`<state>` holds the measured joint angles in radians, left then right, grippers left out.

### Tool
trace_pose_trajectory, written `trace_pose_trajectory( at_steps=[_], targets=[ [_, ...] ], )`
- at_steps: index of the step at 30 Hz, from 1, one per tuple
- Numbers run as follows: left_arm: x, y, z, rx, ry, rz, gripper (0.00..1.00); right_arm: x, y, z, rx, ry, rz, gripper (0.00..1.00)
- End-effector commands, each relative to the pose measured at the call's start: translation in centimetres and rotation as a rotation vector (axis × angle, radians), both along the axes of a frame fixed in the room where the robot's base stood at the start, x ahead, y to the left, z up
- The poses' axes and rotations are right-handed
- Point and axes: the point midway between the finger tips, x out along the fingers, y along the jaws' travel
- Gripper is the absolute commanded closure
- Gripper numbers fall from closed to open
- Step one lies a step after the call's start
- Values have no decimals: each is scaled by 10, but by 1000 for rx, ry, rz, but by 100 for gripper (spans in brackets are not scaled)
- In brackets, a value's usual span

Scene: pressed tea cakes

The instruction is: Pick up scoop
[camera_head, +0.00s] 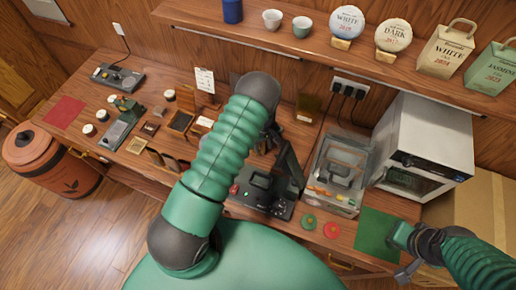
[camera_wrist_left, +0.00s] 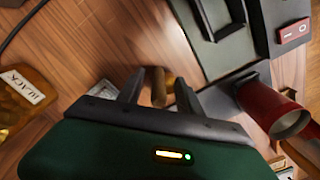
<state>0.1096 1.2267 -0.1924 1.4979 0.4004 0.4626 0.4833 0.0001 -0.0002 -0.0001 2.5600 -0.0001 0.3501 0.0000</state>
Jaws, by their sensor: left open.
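My left gripper (camera_head: 270,143) is over the back middle of the counter, partly hidden by its own arm in the head view. In the left wrist view its two dark fingers (camera_wrist_left: 158,88) stand apart. A small brown wooden piece (camera_wrist_left: 158,84) shows in the gap between them. It may be the scoop's handle, but most of it is hidden and I cannot tell whether the fingers touch it. I cannot make out the scoop in the head view. My right gripper (camera_head: 405,268) is at the lower right, beside a green mat (camera_head: 376,234).
A jar labelled BLACK (camera_wrist_left: 22,98) is left of the left fingers. A grey-green device (camera_wrist_left: 215,40) and a red cylindrical part (camera_wrist_left: 280,108) are to their right. A black scale-like device (camera_head: 262,192), a clear-topped machine (camera_head: 340,170) and a white oven (camera_head: 425,140) crowd the counter's right half.

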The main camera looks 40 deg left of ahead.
Motion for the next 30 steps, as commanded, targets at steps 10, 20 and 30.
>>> trace_pose_trajectory(
  at_steps=[10,20,30],
  targets=[
    [1,0,0,1,-1,0,88,0,0,-1,0,0,0,100],
    [1,0,0,1,-1,-1,100,0,0,-1,0,0,0,100],
    [2,1,13,2,-3,-1,100,0,0,-9,0,0,0,100]
  ],
)
